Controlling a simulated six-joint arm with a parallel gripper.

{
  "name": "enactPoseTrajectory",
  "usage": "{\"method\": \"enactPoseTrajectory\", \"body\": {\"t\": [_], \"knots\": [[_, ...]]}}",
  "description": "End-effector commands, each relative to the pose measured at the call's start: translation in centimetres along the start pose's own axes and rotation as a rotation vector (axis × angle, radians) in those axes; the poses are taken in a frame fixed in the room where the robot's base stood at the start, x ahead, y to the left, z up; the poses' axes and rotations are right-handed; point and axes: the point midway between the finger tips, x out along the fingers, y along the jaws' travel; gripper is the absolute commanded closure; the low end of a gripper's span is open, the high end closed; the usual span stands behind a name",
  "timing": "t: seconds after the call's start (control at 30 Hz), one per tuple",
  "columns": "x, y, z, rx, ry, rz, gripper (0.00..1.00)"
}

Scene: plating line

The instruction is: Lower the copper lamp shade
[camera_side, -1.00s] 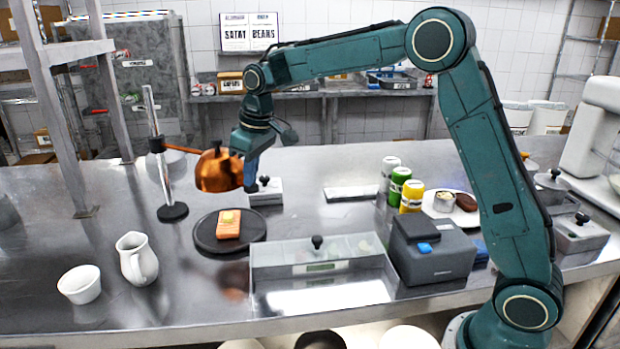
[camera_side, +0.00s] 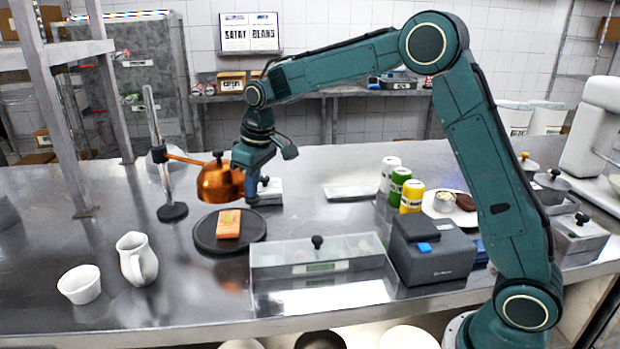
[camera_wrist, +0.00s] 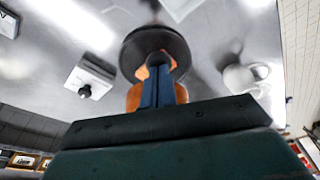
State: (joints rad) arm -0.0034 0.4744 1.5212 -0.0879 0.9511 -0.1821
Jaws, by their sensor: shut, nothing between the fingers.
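The copper lamp shade (camera_side: 217,183) hangs on a copper arm from an upright metal stand (camera_side: 160,150), a little above a dark round plate (camera_side: 250,232). An orange slab with a pale yellow piece on top (camera_side: 229,223) lies on the plate below it. My gripper (camera_side: 248,192) is shut and empty at the right side of the shade; I cannot tell whether it touches it. In the wrist view my shut fingers (camera_wrist: 158,84) cover part of the shade (camera_wrist: 134,98), and the dark plate (camera_wrist: 155,40) shows beyond them.
A white jug (camera_side: 137,260) and a white bowl (camera_side: 80,285) stand at the front left. A clear-lidded container (camera_side: 318,262) lies right of the plate. A small lidded box (camera_side: 268,190) stands behind my gripper. Several cans and a grey machine (camera_side: 432,250) are further right.

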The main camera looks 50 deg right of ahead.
Motion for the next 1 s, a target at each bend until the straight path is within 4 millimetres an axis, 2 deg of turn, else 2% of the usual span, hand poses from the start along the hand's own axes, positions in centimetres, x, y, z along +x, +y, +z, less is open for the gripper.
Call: {"method": "enactPoseTrajectory", "body": {"t": [0.33, 1.0], "knots": [[-0.2, 0.0, -0.1, 0.000, 0.000, 0.000, 1.00], [-3.9, 0.0, -0.8, 0.000, 0.002, 0.001, 1.00]]}}
